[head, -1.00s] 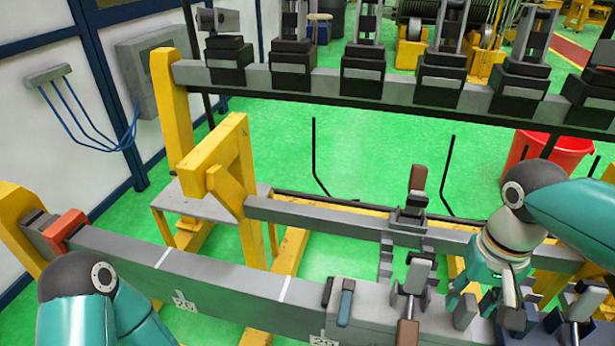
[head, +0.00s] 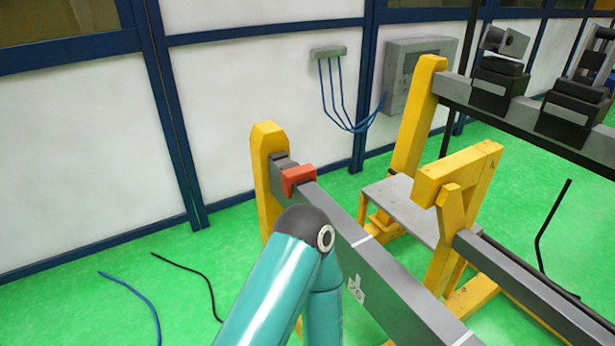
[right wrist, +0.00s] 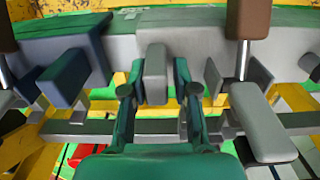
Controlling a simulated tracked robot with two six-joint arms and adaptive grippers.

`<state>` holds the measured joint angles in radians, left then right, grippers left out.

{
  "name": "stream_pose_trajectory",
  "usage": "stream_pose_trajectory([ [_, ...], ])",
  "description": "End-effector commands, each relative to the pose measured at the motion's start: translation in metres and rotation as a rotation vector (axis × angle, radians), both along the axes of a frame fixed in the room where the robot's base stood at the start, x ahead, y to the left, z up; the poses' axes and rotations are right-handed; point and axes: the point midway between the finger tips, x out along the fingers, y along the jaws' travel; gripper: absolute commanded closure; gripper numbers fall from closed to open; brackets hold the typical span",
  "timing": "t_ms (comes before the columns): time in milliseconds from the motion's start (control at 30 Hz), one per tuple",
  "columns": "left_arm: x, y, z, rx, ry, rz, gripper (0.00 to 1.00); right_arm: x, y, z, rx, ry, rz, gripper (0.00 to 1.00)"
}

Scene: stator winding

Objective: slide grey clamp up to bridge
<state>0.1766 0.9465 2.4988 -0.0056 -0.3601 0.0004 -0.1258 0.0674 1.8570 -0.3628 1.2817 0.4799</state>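In the right wrist view, a grey upright block (right wrist: 155,75), which looks like the grey clamp, stands between the two fingers of my right gripper (right wrist: 158,92). The fingers are apart on either side of it, with a small gap on its right; contact on its left is unclear. A wide grey body (right wrist: 200,32) lies behind the block; I cannot tell whether this is the bridge. The head view shows neither the clamp nor my right gripper. Only my left arm's teal links show there; the left gripper is out of view.
In the right wrist view, a blue-grey block (right wrist: 63,78) is at left and a grey pad (right wrist: 262,122) with a brown-ended lever (right wrist: 248,18) at right, both close. In the head view, a red block (head: 298,180) sits on a long grey beam (head: 385,280); yellow posts (head: 268,160) stand nearby.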

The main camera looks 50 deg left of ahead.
Motion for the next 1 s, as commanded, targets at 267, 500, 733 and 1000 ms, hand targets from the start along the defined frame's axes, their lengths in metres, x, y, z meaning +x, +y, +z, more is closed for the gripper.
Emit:
stream_pose_trajectory([
  [267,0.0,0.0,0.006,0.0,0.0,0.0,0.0,0.006,0.027,0.001,0.002,0.0,0.005,0.71],
  [500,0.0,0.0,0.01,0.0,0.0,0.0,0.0,0.011,0.05,0.002,0.002,0.0,0.005,0.71],
  [733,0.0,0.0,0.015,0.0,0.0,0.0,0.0,0.016,0.073,0.002,0.002,0.001,0.005,0.71],
  [1000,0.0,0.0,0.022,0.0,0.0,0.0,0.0,0.023,0.1,0.002,0.002,0.0,0.005,0.71],
])
